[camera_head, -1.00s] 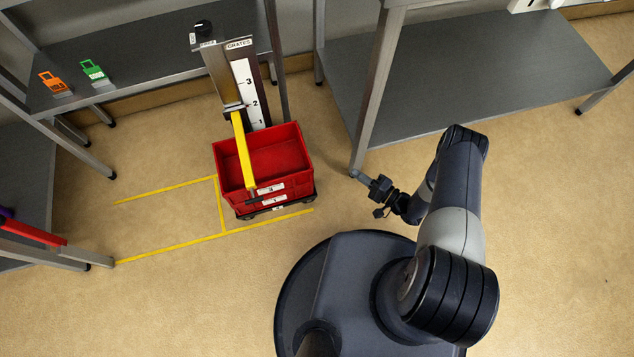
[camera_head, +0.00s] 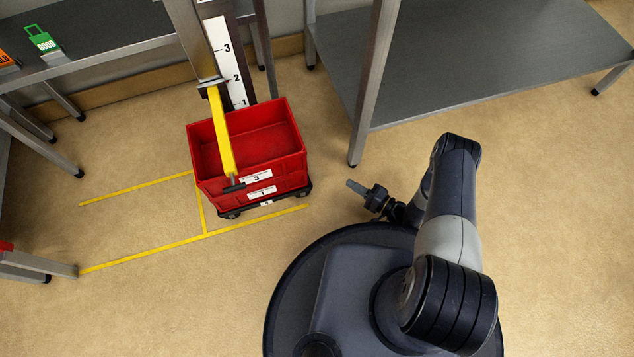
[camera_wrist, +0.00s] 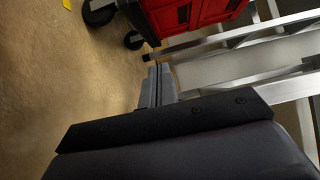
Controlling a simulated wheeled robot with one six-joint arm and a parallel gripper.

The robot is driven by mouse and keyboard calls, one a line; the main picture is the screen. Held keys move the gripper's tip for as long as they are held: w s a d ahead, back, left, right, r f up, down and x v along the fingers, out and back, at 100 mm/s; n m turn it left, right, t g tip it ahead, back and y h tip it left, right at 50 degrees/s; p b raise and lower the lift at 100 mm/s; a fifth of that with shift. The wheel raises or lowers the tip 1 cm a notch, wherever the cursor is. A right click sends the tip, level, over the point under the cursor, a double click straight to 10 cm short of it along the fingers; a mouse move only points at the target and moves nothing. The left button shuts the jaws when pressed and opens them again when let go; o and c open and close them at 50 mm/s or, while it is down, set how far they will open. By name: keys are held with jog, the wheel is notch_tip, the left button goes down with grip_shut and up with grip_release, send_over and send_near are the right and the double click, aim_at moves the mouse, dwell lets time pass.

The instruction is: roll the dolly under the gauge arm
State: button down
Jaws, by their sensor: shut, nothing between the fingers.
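A black dolly (camera_head: 283,200) carries stacked red crates (camera_head: 203,165) on the floor. It stands at the right part of the yellow floor lines, its near edge close to the front line. The yellow gauge arm (camera_head: 221,132) reaches out from a metal post and passes over the top crate's opening. My gripper (camera_head: 354,185) is shut and empty, to the right of the dolly and apart from it. In the wrist view, the shut fingers (camera_wrist: 157,85) point towards the crates (camera_wrist: 190,12) and the dolly's black wheels (camera_wrist: 132,40).
A numbered white scale (camera_head: 226,62) stands behind the crates. A steel table leg (camera_head: 372,90) stands right of the crates, with a grey shelf (camera_head: 470,60) behind it. A green padlock-shaped tag (camera_head: 42,42) is on the left shelf. Floor inside the yellow lines (camera_head: 140,255) is clear on the left.

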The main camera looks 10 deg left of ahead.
aim_at(302, 190)
jog(key=shift+f+b, duration=0.4)
jog(key=shift+f, duration=0.55)
jog(key=b+x, duration=0.1)
jog(key=x, duration=0.9)
jog(key=shift+a, duration=0.2)
jog(key=shift+s+a+b, duration=0.15)
jog(key=shift+s+a, duration=0.1)
jog(key=shift+a, duration=0.25)
jog(key=shift+s+a+b, duration=0.15)
jog(key=shift+s+a, duration=0.1)
jog(key=shift+a, duration=0.25)
jog(key=shift+s+a, duration=0.3)
jog(key=shift+a, duration=0.4)
